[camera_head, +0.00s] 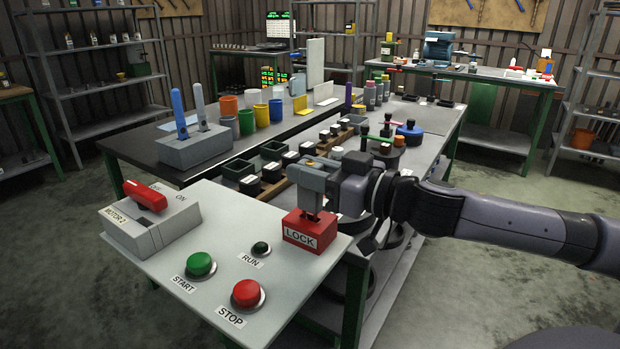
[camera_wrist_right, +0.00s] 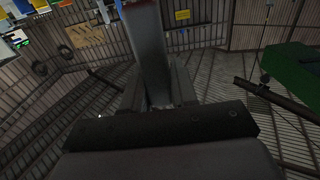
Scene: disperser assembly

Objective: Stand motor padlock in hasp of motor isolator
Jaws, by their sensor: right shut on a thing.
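The padlock (camera_head: 309,236) is a red block marked LOCK, upright at the right edge of the grey panel in the head view. My right gripper (camera_head: 313,186) is above it, shut on its grey upper part, which the fingers partly hide. I cannot tell whether the padlock's base touches the panel. In the right wrist view a grey bar (camera_wrist_right: 147,45) rises between the fingers (camera_wrist_right: 160,98). The motor isolator (camera_head: 158,232) is a grey box marked MOTOR 2 at the panel's left, with a red handle (camera_head: 146,195) and an ON mark. I cannot make out its hasp. My left gripper is not in view.
A green START button (camera_head: 200,264), a red STOP button (camera_head: 248,294) and a small RUN lamp (camera_head: 261,248) stand on the panel (camera_head: 225,222) between isolator and padlock. Cups and dark bins crowd the bench beyond.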

